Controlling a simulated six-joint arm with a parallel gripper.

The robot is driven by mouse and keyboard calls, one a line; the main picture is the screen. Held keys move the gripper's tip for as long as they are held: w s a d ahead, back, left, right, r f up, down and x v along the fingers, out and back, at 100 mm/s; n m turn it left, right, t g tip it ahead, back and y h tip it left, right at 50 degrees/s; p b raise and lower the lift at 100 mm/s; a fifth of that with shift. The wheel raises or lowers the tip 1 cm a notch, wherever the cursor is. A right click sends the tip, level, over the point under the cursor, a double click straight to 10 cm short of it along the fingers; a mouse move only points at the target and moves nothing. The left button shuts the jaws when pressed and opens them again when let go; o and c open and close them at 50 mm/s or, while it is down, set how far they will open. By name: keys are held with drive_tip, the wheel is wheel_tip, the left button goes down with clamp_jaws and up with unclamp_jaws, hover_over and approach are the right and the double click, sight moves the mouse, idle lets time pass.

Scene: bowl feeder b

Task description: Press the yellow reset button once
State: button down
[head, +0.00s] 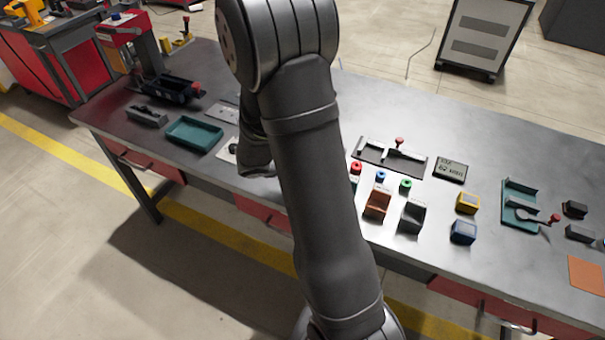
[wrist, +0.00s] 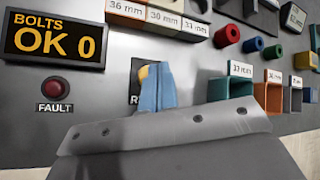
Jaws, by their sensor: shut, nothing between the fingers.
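The yellow reset button (wrist: 144,73) shows as a small yellow patch in the wrist view, mostly hidden behind my fingertips. In the head view my arm hides the gripper and the button.
In the wrist view, a "BOLTS OK 0" display (wrist: 55,38) and a red FAULT button (wrist: 58,87) are left of the fingers. Labelled holders (wrist: 232,86) and coloured rings (wrist: 227,35) are to the right. A teal tray (head: 194,133) lies left of my arm.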

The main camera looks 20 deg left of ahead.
drive_tip(key=shift+r, duration=2.45)
drive_tip(key=shift+f, duration=0.1)
wheel_tip(320, 180, up, 4)
drive_tip(key=shift+f, duration=0.15)
